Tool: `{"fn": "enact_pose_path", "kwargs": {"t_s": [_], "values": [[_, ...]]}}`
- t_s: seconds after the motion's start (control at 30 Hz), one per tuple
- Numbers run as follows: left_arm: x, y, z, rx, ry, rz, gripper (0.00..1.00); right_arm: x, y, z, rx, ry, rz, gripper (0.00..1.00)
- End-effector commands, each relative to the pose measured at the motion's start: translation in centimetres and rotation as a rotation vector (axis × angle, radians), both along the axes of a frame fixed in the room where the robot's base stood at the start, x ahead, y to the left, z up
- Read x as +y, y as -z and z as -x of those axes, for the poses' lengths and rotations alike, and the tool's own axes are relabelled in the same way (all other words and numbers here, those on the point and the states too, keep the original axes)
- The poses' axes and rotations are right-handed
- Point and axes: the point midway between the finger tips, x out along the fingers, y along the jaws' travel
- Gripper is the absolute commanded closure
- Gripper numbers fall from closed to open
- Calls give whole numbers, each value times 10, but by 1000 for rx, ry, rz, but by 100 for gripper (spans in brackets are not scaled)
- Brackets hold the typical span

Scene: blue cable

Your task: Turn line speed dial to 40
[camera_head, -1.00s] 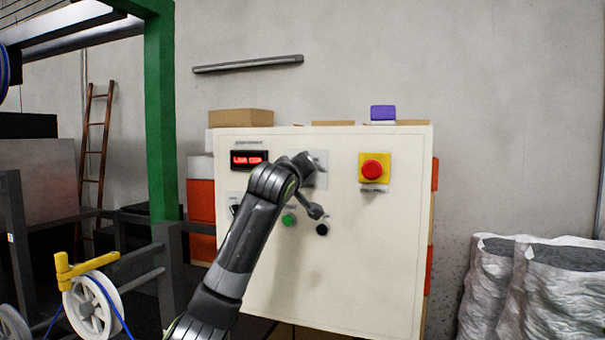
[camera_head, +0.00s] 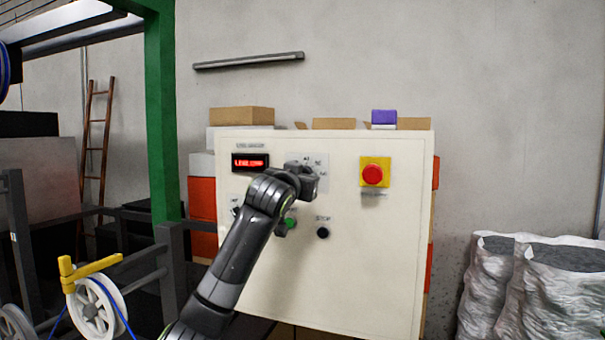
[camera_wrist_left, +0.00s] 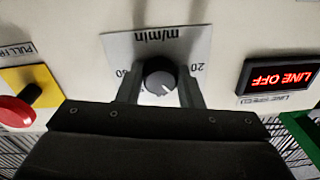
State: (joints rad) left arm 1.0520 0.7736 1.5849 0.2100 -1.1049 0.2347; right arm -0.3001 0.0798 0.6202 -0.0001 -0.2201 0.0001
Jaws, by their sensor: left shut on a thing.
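The line speed dial (camera_wrist_left: 159,76) is a dark round knob with a white pointer mark, on a grey scale plate (camera_wrist_left: 190,45) marked "m/min". In the left wrist view the picture is turned, with "20" at the right of the knob and a partly hidden number at its left. My left gripper (camera_wrist_left: 160,88) has one finger on each side of the knob and is shut on it. In the head view my left gripper (camera_head: 306,184) covers the dial, and part of the scale plate (camera_head: 322,160) shows behind it. My right gripper is in neither view.
The white control panel (camera_head: 370,260) carries a red display (camera_head: 250,162) reading "LINE OFF" in the wrist view (camera_wrist_left: 282,77). It also has a red emergency button (camera_head: 373,174), a green button (camera_head: 291,223) and a black stop button (camera_head: 323,232). A cable reel (camera_head: 97,307) stands at lower left.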

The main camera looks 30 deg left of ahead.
Motion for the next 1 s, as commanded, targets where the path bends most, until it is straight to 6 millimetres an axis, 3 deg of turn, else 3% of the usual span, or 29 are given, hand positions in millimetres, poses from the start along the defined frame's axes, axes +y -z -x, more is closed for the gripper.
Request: {"fn": "enact_pose_path", "kwargs": {"t_s": [0.5, 1.0], "values": [[2, -2, 1, 105, -1, -431, 90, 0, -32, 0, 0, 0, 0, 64], [3, -1, 1, 145, 0, -601, 90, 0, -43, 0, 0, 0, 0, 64]]}}
